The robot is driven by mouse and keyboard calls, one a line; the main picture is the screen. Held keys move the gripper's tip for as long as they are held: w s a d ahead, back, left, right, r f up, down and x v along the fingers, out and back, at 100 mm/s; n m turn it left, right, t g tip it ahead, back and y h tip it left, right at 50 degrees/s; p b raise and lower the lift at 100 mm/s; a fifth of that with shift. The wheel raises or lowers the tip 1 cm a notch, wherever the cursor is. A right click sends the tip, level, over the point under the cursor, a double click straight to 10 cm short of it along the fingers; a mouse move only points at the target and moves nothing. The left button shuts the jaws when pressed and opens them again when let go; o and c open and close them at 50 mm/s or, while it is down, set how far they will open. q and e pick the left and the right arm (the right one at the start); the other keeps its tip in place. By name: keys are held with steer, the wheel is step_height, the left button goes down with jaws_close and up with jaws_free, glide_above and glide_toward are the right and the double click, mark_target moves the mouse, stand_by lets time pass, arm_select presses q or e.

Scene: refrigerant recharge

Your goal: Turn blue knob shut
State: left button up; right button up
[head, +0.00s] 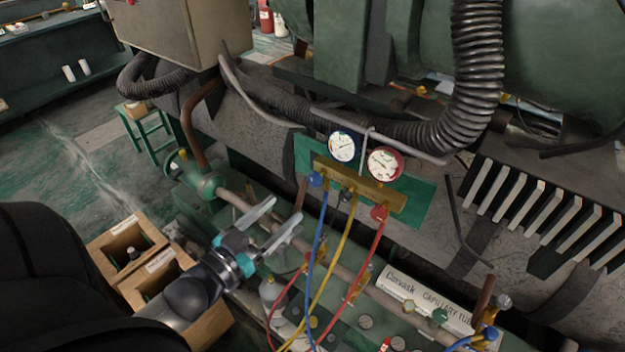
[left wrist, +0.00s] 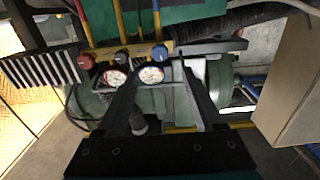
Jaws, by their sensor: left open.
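The blue knob (head: 315,179) sits at the left end of the brass manifold (head: 360,184), below the blue-rimmed gauge (head: 342,147). In the left wrist view the blue knob (left wrist: 160,52) shows above the white gauge faces, just beyond the fingers. The red knob (head: 379,212) is at the manifold's other end. My left gripper (head: 284,212) is open and empty, to the lower left of the blue knob, with its fingers pointing towards the manifold. A gap shows between fingers and knob. My right gripper is not in view.
Blue, yellow and red hoses (head: 336,262) hang from the manifold, close to my left gripper's right side. A horizontal pipe (head: 240,203) runs behind and below the fingers. Wooden crates (head: 125,235) stand at lower left. A thick corrugated hose (head: 478,70) arches above the gauges.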

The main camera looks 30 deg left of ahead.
mark_target(312, 182)
arm_select(q)
steer(key=w, duration=0.7)
steer(key=w+d, duration=0.1)
steer(key=w, duration=0.3)
jaws_close()
stand_by(0.4)
